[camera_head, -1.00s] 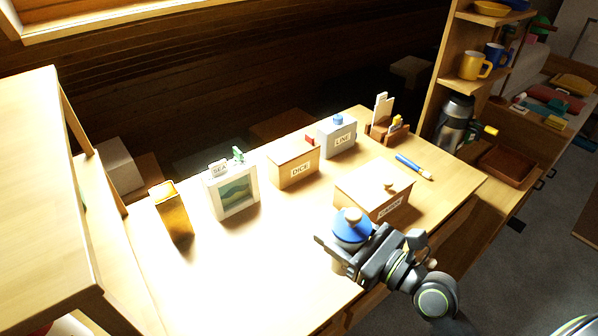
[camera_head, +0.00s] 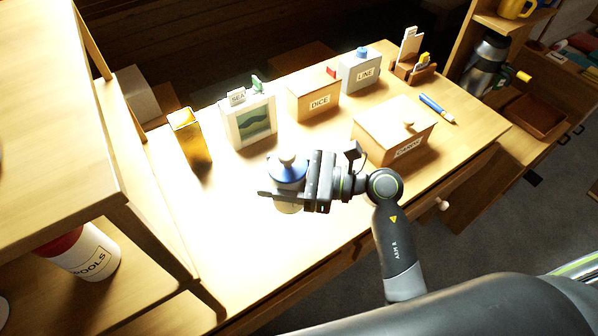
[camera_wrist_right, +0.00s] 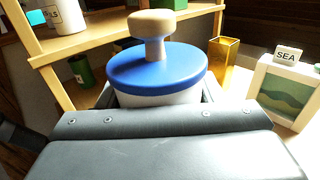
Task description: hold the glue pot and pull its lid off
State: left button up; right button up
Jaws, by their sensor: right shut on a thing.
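The glue pot (camera_head: 288,207) is a pale pot with a blue lid (camera_head: 286,173) that has a wooden knob (camera_head: 287,159) on top. It stands near the front edge of the table. My right gripper (camera_head: 290,194) is shut around the pot's body, just below the lid. In the right wrist view, the blue lid (camera_wrist_right: 157,70) sits level on the pot (camera_wrist_right: 157,98), with its knob (camera_wrist_right: 152,30) upright and clear. The gripper's fingers are mostly hidden there. My left gripper does not show in either view.
A gold holder (camera_head: 189,138) stands further left. A shelf unit (camera_head: 150,240) rises at the left. The tabletop left of the pot is clear.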

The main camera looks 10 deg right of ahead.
jog(key=shift+w+f+m+t, duration=0.15)
jog(key=shift+w+m+t, duration=0.15)
jog(key=shift+w, duration=0.1)
jog(key=w+d+f+m+t+h, duration=0.4)
jog(key=w+d+m+t+h, duration=0.3)
jog(key=w+d+t, duration=0.15)
jog(key=shift+h, duration=0.4)
jog(key=shift+w+d+f+b, duration=0.15)
jog(key=shift+f+b, duration=0.45)
jog(key=shift+f, duration=1)
jog(key=shift+w+f+b, duration=0.25)
jog(key=shift+f+b, duration=0.35)
jog(key=shift+f, duration=1)
jog(key=shift+w+d+f+b, duration=0.15)
jog(key=shift+f+b, duration=0.45)
jog(key=shift+f, duration=1)
jog(key=shift+a, duration=0.1)
jog(key=shift+f, duration=0.2)
jog(key=o, duration=1.4)
jog(key=shift+c, duration=0.2)
